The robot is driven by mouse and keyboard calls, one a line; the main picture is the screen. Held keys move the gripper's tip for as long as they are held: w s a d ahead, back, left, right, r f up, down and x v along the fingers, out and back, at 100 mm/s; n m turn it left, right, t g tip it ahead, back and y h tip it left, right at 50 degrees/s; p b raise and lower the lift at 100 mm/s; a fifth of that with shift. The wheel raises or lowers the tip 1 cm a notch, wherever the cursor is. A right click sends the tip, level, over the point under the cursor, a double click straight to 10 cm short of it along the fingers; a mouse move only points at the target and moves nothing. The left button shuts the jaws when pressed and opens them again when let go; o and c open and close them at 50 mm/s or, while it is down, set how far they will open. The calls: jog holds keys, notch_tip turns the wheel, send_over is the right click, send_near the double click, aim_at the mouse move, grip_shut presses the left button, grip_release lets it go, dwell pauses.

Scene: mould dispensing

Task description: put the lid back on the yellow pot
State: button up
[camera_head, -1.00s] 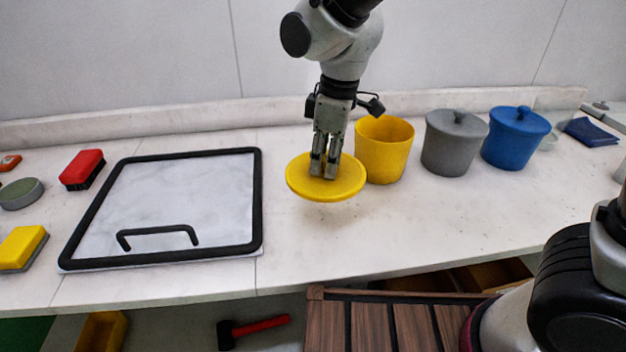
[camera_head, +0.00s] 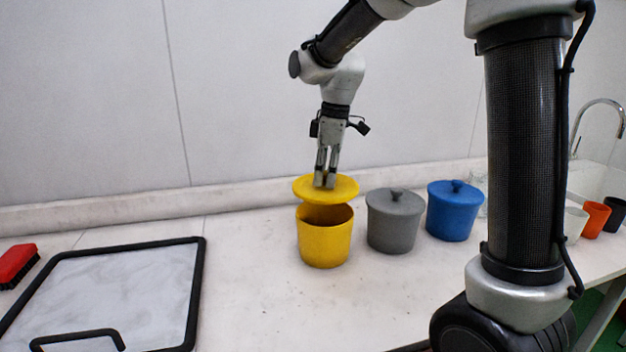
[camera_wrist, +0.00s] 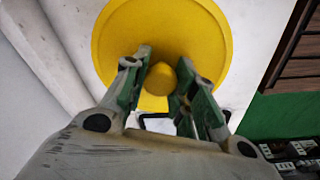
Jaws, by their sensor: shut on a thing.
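The yellow pot (camera_head: 325,243) stands upright and open on the white worktop. My gripper (camera_head: 325,183) points down and is shut on the knob of the yellow lid (camera_head: 344,190). It holds the lid roughly level just above the pot's mouth, with a gap showing at the front. In the wrist view the lid (camera_wrist: 205,40) fills the upper middle, with its knob between the fingers of my gripper (camera_wrist: 170,85). The lid hides the pot in the wrist view.
A grey lidded pot (camera_head: 394,225) and a blue lidded pot (camera_head: 453,215) stand close to the right. A black-framed board (camera_head: 110,290) with a handle and a red brush (camera_head: 17,263) lie to the left. A wall is behind the worktop.

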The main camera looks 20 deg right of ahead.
jog(key=shift+f, duration=2.9)
jog(key=shift+f, duration=0.15)
jog(key=o, duration=1.6)
jog(key=shift+c, duration=0.2)
jog(key=shift+r, duration=3.5)
grip_shut()
